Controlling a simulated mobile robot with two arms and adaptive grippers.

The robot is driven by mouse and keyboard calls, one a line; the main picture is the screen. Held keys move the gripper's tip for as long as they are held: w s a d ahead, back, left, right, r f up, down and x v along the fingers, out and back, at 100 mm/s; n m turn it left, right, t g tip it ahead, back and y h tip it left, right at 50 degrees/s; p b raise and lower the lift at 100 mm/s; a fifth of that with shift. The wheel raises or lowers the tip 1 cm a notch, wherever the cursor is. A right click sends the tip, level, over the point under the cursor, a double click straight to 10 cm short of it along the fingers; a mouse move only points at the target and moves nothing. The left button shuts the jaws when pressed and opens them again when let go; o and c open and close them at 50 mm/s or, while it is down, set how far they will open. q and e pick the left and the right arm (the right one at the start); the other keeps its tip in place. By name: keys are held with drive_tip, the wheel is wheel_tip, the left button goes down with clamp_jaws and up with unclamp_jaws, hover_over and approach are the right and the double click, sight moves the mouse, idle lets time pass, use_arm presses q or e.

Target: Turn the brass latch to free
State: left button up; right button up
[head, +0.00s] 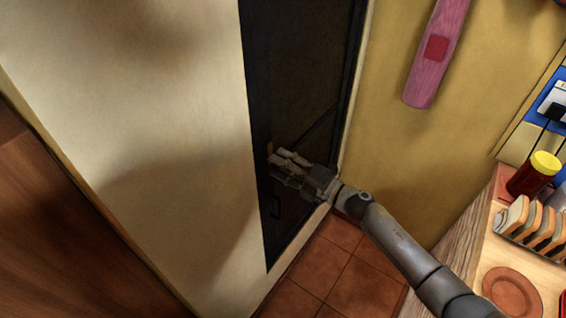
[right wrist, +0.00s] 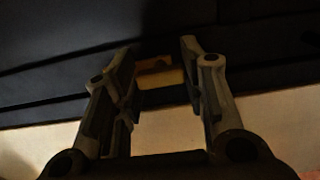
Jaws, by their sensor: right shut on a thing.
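The brass latch (head: 270,148) is a small yellowish piece on the dark door (head: 295,70), near the door's left edge in the head view. In the right wrist view the latch (right wrist: 155,76) shows between the two fingers, partly in shadow. My right gripper (head: 280,164) reaches in from the lower right and is shut on the latch; its fingers (right wrist: 158,62) stand on either side of it. The fingers hide part of the latch in the head view, and its turn angle is hard to tell. My left gripper is not in view.
A cream wall (head: 150,130) borders the door on the left. At the right a counter holds a rack of toast (head: 530,222), a yellow-lidded jar (head: 534,174) and a brown plate (head: 512,290). Tiled floor (head: 340,262) is clear.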

idle(0.5)
drive_tip(key=o, duration=1)
drive_tip(key=v, duration=1.2)
